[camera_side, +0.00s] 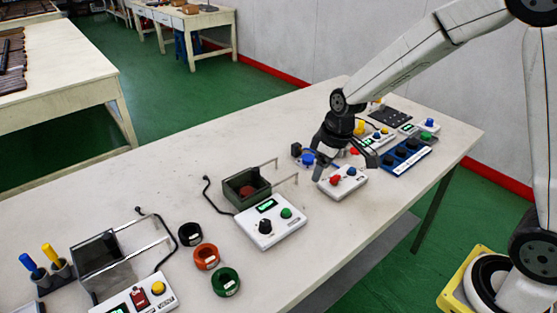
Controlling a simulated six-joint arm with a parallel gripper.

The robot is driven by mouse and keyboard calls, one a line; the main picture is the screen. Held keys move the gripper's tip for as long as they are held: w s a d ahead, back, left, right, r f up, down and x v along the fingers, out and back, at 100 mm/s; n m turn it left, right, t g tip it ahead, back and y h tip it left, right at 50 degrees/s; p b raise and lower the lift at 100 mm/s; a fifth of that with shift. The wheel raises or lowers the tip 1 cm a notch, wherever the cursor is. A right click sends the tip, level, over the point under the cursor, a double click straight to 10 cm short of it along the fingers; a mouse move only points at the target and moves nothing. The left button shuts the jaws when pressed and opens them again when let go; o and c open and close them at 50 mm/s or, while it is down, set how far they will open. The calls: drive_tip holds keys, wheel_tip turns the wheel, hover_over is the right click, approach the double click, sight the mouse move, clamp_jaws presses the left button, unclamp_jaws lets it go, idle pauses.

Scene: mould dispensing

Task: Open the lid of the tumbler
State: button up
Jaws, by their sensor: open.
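My gripper (345,163) is open above the right half of the table, fingers pointing down. I cannot tell for certain which thing is the tumbler. An open dark green box (245,204) with reddish-brown contents stands left of the gripper, beside a thin metal frame. A grey open-topped box (84,268) with a similar frame stands at the front left.
A white control box (270,232) with a black knob and green button sits before the green box. Black (189,235), red-orange (206,257) and green (226,283) rings lie nearby. A blue tray (405,158) and more devices crowd the right end. Bare table (150,180) lies behind.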

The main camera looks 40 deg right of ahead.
sight(256, 169)
drive_tip(key=w+a+f+n+y, duration=0.1)
drive_tip(key=w+n, duration=0.3)
drive_tip(key=w, duration=0.5)
drive_tip(key=w+a+f+n+y, duration=0.1)
drive_tip(key=w+n, duration=0.3)
drive_tip(key=w, duration=0.5)
drive_tip(key=shift+w+a+f+n+y, duration=0.2)
drive_tip(key=shift+w+f+n+y, duration=0.1)
drive_tip(key=shift+f+y, duration=0.45)
drive_tip(key=shift+f, duration=0.25)
drive_tip(key=shift+h, duration=0.25)
drive_tip(key=shift+x, duration=3.75)
drive_tip(key=shift+s+a, duration=0.1)
clamp_jaws()
